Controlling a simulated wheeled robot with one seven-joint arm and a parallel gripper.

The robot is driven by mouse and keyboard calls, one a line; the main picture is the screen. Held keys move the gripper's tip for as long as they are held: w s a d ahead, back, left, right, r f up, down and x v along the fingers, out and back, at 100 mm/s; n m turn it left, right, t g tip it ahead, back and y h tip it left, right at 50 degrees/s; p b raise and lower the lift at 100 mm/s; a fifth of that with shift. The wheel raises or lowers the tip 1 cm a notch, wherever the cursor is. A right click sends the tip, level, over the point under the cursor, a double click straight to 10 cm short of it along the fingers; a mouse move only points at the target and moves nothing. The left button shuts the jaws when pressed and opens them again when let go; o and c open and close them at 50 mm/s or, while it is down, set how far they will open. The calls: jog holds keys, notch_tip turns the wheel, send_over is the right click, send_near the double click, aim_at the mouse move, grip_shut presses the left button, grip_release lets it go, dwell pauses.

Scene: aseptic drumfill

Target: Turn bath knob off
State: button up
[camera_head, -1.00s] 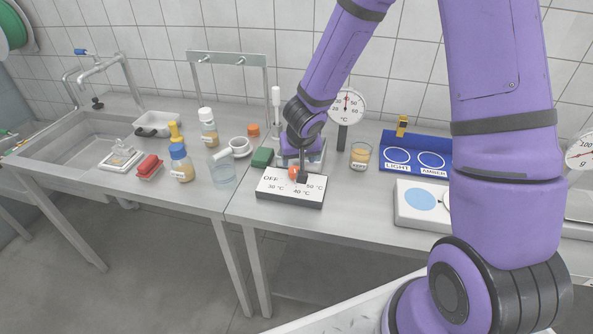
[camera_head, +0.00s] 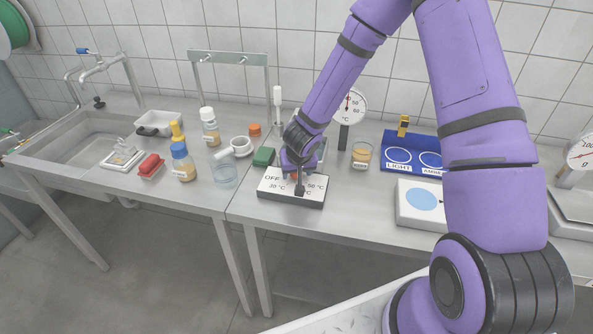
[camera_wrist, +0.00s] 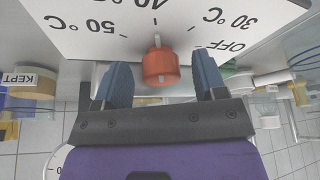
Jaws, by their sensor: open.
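The bath control panel (camera_head: 275,190) is a white box on the table, marked OFF, 30, 40 and 50 °C. In the wrist view its face (camera_wrist: 80,40) appears upside down. The round orange knob (camera_wrist: 160,68) stands out from it, with a pale pointer towards the 40 °C mark. My gripper (camera_wrist: 162,78) is open, with one blue finger on each side of the knob and a visible gap on both sides. In the head view my gripper (camera_head: 299,182) is over the panel and hides the knob.
Bottles and a sink (camera_head: 75,150) are further left.

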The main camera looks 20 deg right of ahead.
jog(key=c, duration=0.9)
jog(key=shift+m, duration=0.3)
jog(key=m, duration=0.1)
jog(key=m+h, duration=0.1)
jog(key=m, duration=0.2)
jog(key=shift+w+a+h, duration=0.1)
jog(key=shift+a+h, duration=0.2)
jog(key=shift+h, duration=0.1)
jog(key=m+g, duration=0.1)
jog(key=m, duration=0.1)
jog(key=m+h, duration=0.1)
jog(key=m, duration=0.1)
jog(key=shift+w+a+m+g, duration=0.1)
jog(key=shift+w+m+g, duration=0.05)
jog(key=shift+m+g, duration=0.25)
jog(key=m, duration=0.2)
jog(key=m+g+h, duration=0.1)
jog(key=m, duration=0.1)
jog(key=shift+w+m+g, duration=0.15)
jog(key=shift+m+g, duration=0.15)
jog(key=shift+w+m+g, duration=0.15)
jog(key=shift+m+g, duration=0.65)
jog(key=shift+m, duration=1)
jog(key=shift+a, duration=0.1)
